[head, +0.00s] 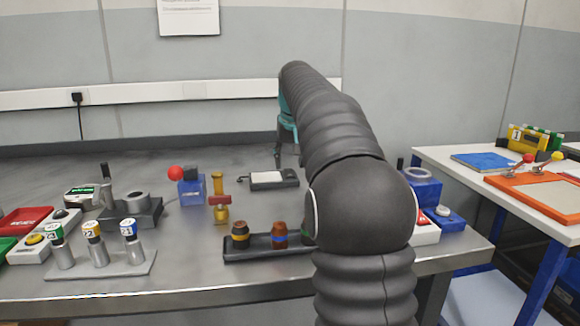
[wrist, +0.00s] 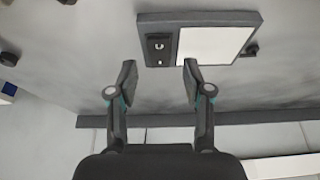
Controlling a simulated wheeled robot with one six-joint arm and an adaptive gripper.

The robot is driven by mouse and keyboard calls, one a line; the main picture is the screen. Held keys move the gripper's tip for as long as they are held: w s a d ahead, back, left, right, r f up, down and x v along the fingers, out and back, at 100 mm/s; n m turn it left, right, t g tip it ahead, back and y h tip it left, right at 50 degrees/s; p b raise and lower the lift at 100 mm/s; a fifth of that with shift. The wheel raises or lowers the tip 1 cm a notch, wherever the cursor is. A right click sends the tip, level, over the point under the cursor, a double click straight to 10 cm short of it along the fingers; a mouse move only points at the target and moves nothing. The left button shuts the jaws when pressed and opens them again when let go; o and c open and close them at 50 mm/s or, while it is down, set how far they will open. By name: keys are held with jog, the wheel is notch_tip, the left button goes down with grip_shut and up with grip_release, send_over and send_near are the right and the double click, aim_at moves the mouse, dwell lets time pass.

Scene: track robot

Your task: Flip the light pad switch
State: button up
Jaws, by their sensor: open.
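The light pad (head: 268,180) is a flat dark box with a white panel, lying on the grey table behind the brass valve. In the wrist view the light pad (wrist: 212,42) shows its white panel at right and a small dark switch (wrist: 158,47) at left, with light marks on it. In the head view my gripper (head: 288,150) is partly hidden by my arm, above the table near the pad.
A blue box with a red ball knob (head: 190,188) and a brass valve with a red handle (head: 220,205) stand left of the pad. Bare table lies behind the pad.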

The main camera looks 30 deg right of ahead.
aim_at(289, 173)
jog(key=shift+x, duration=1.25)
grip_shut()
jog(key=shift+w, duration=0.15)
jog(key=shift+w+d+r+g, duration=0.1)
jog(key=shift+w+g, duration=0.1)
jog(key=shift+g, duration=0.6)
jog(key=shift+g+y, duration=0.4)
